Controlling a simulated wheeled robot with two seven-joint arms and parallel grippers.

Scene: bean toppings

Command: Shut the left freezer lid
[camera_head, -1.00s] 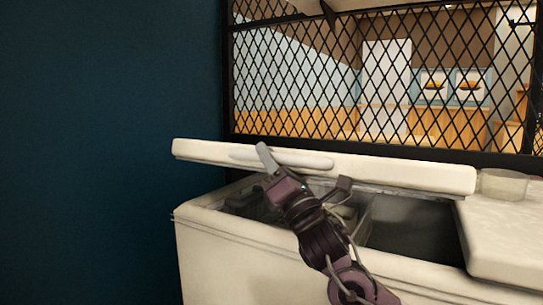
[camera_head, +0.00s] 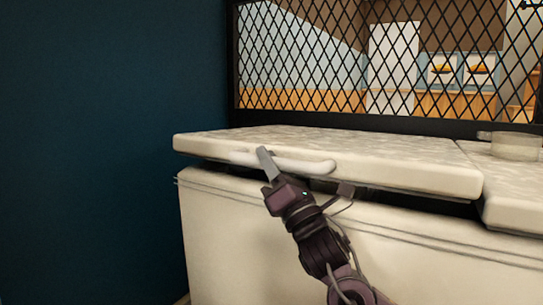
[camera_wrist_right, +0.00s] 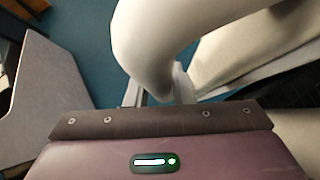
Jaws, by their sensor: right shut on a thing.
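The left freezer lid (camera_head: 400,165) is a pale speckled slab in the head view. It is nearly down, with a narrow dark gap between it and the white freezer body (camera_head: 240,225). A white bar handle (camera_head: 310,167) runs along the lid's front edge. My right gripper (camera_head: 265,160) is shut on the handle near its left end. In the right wrist view the handle (camera_wrist_right: 150,45) looms large and curved just past the gripper, whose fingertips are mostly hidden. My left gripper is in neither view.
The right freezer lid (camera_head: 515,190) lies flat beside the left one, with a round translucent container (camera_head: 512,146) on it. A black mesh screen (camera_head: 380,65) stands behind the freezer. A dark blue wall (camera_head: 100,150) is at the left.

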